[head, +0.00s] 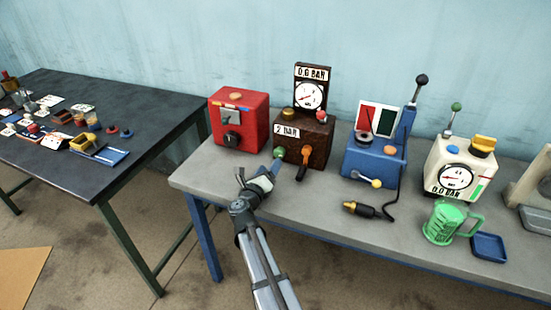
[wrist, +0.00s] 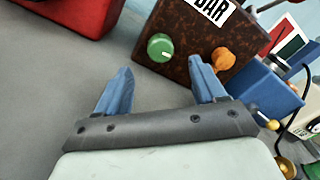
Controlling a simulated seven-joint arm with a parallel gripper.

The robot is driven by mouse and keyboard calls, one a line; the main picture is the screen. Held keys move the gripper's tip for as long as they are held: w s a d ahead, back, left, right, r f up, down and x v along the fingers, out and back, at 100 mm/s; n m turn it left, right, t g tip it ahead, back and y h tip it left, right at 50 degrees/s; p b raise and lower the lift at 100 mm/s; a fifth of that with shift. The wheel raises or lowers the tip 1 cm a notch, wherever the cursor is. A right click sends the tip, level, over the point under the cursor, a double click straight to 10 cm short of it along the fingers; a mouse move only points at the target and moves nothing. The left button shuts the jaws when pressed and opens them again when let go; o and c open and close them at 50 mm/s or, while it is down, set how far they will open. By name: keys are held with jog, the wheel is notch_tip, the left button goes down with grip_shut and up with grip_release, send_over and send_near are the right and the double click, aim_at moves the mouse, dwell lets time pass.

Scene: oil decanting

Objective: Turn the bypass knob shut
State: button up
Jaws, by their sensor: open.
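A brown box (head: 309,140) on the grey table carries a round green knob (head: 279,153) and an orange handle (head: 307,153) on its front. I see no label that tells which one is the bypass knob. In the wrist view the green knob (wrist: 160,47) has a pale mark on its face and appears between my fingers, beyond their tips. The orange handle (wrist: 223,58) is just beyond the right fingertip. My gripper (wrist: 160,75) is open and empty, and its blue fingers point at the box front. In the head view my gripper (head: 287,170) is low before the box.
A red box (head: 238,120) with a black knob stands left of the brown box. A blue unit (head: 372,160) with levers stands to the right. A cable plug (head: 366,209), a cream gauge unit (head: 452,170) and a green mug (head: 440,222) are further right.

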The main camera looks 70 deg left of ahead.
aim_at(277, 155)
jog(key=x, duration=0.6)
jog(key=shift+w+a, duration=0.25)
jog(key=shift+w, duration=0.05)
jog(key=shift+c, duration=0.3)
jog(key=c, duration=1)
jog(key=shift+n, duration=0.8)
jog(key=o, duration=1.1)
jog(key=shift+c, duration=0.2)
